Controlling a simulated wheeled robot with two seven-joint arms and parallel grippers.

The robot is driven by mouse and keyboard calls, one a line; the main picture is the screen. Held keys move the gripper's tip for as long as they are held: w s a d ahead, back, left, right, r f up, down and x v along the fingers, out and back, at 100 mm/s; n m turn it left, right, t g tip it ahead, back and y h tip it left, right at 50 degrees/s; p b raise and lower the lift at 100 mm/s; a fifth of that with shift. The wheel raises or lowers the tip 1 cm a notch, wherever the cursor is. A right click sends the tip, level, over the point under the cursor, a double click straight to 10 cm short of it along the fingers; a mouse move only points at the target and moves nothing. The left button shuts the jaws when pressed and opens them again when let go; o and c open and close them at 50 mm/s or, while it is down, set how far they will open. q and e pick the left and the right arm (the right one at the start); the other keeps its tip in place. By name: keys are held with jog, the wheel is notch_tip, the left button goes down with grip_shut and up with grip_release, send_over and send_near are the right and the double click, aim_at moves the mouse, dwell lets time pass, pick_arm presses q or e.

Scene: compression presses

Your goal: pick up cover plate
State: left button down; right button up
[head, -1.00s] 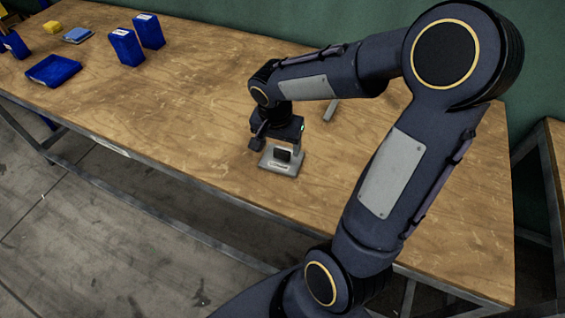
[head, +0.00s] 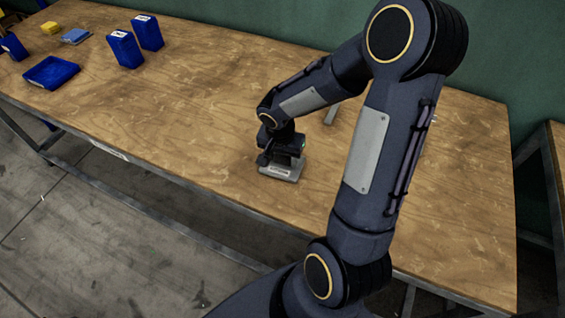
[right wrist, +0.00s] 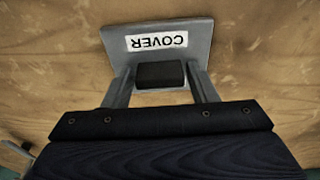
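The cover plate (head: 281,173) lies flat on the wooden table under my right gripper (head: 284,158) in the head view. In the right wrist view the cover plate (right wrist: 150,28) is grey, with a white label reading COVER upside down and a black block-shaped handle (right wrist: 161,76). The two grey fingers of my right gripper stand apart on either side of this handle, very near its sides, with no clear grip on it. In the head view the gripper hides the handle. My left gripper is not in view.
A blue tray (head: 51,74), upright blue bins (head: 124,49), a yellow block (head: 51,28) and a light blue item (head: 76,36) are at the table's far left. A grey bar (head: 332,113) lies behind my right gripper. The table (head: 190,110) between is clear.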

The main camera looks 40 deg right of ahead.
jog(key=c, duration=0.9)
jog(key=shift+r, duration=0.1)
jog(key=shift+c, duration=0.6)
jog(key=shift+r, duration=0.1)
